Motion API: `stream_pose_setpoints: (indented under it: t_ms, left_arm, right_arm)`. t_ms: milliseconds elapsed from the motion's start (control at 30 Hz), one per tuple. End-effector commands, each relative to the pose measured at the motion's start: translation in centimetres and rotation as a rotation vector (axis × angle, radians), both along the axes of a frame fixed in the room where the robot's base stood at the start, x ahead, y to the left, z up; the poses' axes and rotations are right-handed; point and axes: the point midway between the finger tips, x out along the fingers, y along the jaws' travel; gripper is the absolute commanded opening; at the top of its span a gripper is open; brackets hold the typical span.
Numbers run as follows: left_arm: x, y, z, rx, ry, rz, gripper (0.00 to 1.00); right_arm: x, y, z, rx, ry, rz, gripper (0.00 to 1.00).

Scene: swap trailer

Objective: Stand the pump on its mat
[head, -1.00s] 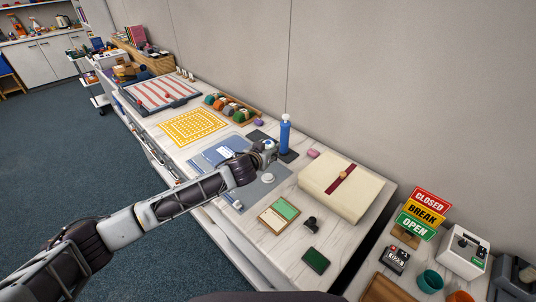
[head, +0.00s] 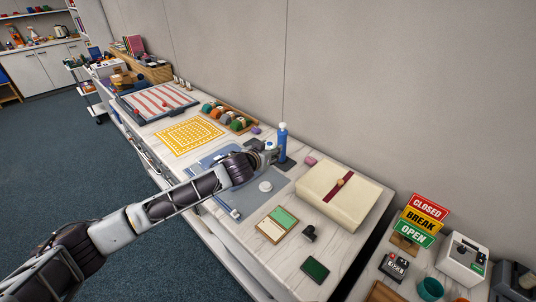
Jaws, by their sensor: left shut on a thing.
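The pump (head: 282,139) is a blue bottle with a white top. It stands upright near the back of the counter, by the wall. A small dark mat (head: 287,166) shows at its foot; I cannot tell whether the pump's base rests on it. My left gripper (head: 272,149) is at the pump's left side, shut on it. The fingertips are small and partly hidden against the bottle. My right gripper is not in view.
A cream parcel with a dark red band (head: 335,198) lies right of the pump, with a pink block (head: 311,161) between. A grey-blue mat with a white round item (head: 265,186) lies in front. Colourful rolls in a wooden tray (head: 228,117) are to the left.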

Motion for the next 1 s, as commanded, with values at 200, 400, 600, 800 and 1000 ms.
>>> stream_pose_setpoints:
  t_ms: [200, 400, 600, 800, 1000]
  left_arm:
    - [0.0, -0.4, 5.8, -0.001, -0.008, -0.015, 0.1]
    - [0.0, -0.2, 10.7, -0.001, -0.007, -0.013, 0.1]
    - [-0.5, 0.4, 15.5, -0.001, -0.007, -0.001, 0.1]
    - [-1.5, 2.3, 19.5, 0.0, -0.003, 0.036, 0.1]
    - [-2.6, 5.0, 21.2, 0.0, 0.0, 0.09, 0.1]
  right_arm:
    - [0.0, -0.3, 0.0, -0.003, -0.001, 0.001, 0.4]
    - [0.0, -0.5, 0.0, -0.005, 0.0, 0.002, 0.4]
    - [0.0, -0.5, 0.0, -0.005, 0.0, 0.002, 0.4]
    - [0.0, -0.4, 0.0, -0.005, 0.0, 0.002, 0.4]
    - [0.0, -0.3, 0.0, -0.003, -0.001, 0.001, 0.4]
